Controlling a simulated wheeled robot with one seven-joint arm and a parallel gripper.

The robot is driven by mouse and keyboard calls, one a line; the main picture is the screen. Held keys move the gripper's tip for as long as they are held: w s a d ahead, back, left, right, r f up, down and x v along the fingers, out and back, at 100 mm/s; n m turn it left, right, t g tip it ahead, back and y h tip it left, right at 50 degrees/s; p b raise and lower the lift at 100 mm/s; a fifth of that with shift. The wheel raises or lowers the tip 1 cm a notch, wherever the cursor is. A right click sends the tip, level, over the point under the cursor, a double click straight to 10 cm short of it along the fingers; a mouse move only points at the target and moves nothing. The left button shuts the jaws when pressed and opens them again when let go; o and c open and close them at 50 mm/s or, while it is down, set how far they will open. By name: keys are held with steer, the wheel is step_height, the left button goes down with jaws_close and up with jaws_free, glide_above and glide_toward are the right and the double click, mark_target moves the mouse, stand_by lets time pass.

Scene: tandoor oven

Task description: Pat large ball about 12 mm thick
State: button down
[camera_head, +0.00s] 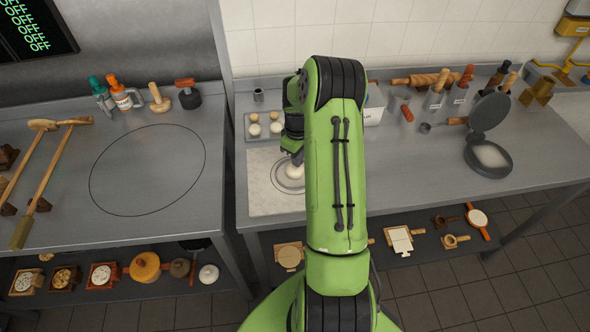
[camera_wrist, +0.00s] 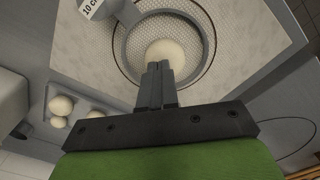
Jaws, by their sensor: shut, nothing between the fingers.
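The large ball (camera_wrist: 164,53) is a pale, rounded dough ball in the wrist view. It lies inside a grey ring (camera_wrist: 125,54) on a white textured board (camera_wrist: 235,75). A tag reading "10 c", cut off, sits by the ring. My gripper (camera_wrist: 158,68) is shut and empty, its fingertips at the near edge of the ball; I cannot tell if they touch it. In the head view the ball (camera_head: 293,172) shows partly beside my arm, on the board (camera_head: 262,203). My arm hides the right of the board. The ball's thickness cannot be read.
A tray (camera_head: 246,127) with several smaller dough balls stands behind the board. To the right are a white box, tool holders (camera_head: 434,101) and an open round press (camera_head: 488,157). A counter with a marked circle (camera_head: 147,170) is at the left. The front right counter is mostly clear.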

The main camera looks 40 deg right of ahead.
steer(key=shift+f+b, duration=0.4)
steer(key=shift+f, duration=0.15)
steer(key=shift+f+b, duration=0.35)
steer(key=shift+f, duration=0.05)
stand_by(1.5)
stand_by(0.5)
steer(key=shift+r+p, duration=1.05)
steer(key=shift+r, duration=0.6)
steer(key=shift+f, duration=0.1)
steer(key=shift+w+a+r, duration=0.15)
steer(key=shift+w+r, duration=0.2)
steer(key=shift+w, duration=0.25)
steer(key=shift+f, duration=0.15)
